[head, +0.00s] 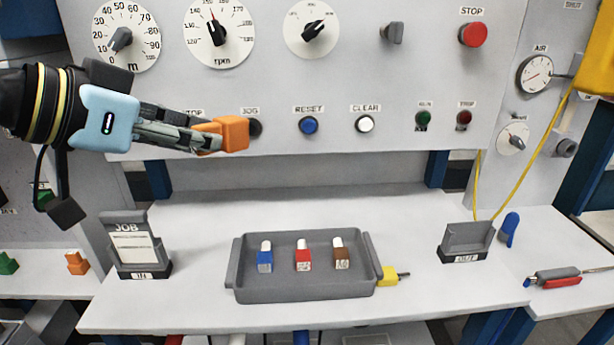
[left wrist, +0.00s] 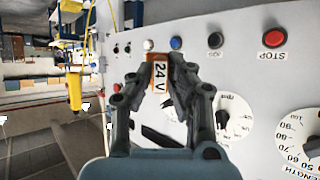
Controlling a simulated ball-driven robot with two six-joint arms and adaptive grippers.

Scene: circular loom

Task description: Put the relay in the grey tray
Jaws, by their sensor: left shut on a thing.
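My left gripper (head: 212,136) is shut on an orange relay (head: 235,133) and holds it in the air in front of the panel's button row. In the left wrist view the relay (left wrist: 158,74) shows a white label reading 24 V between the fingers (left wrist: 157,85). The grey tray (head: 305,290) lies on the white bench, below and to the right of the gripper. It holds a blue, a red and a brown block with white tops, spaced in a row. My right gripper is not in view.
The control panel (head: 340,75) with dials and buttons stands behind the bench. A JOB card holder (head: 135,245) stands left of the tray and a grey holder (head: 467,241) right of it. A yellow object (head: 388,276) lies by the tray's right side. The bench front is clear.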

